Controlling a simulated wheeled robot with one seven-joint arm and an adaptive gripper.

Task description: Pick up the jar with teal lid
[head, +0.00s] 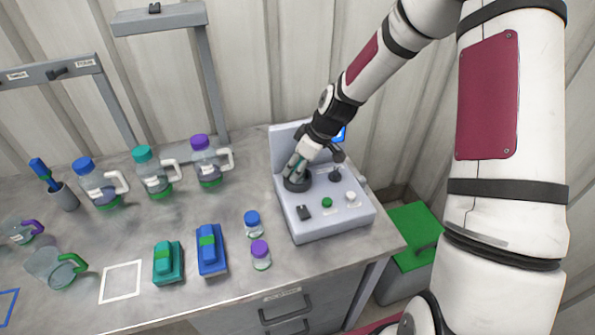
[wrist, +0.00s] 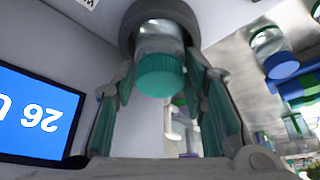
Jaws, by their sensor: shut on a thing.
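The jar with the teal lid (wrist: 160,76) shows in the wrist view, lid towards the camera, its clear body partly inside a dark round holder (wrist: 125,35). My gripper (head: 296,166) is over the same dark holder on the grey device (head: 310,228) in the head view. Its teal-padded fingers (wrist: 161,82) stand on both sides of the jar and are shut on it. The jar is mostly hidden by my gripper in the head view. How deep it sits in the holder, I cannot tell.
A blue-lidded jar (head: 252,222) and a purple-lidded jar (head: 260,254) stand left of the device. Handled bottles with blue (head: 97,186), teal (head: 153,174) and purple (head: 207,164) lids stand further left. The device's lit screen (wrist: 38,114) is close beside my gripper.

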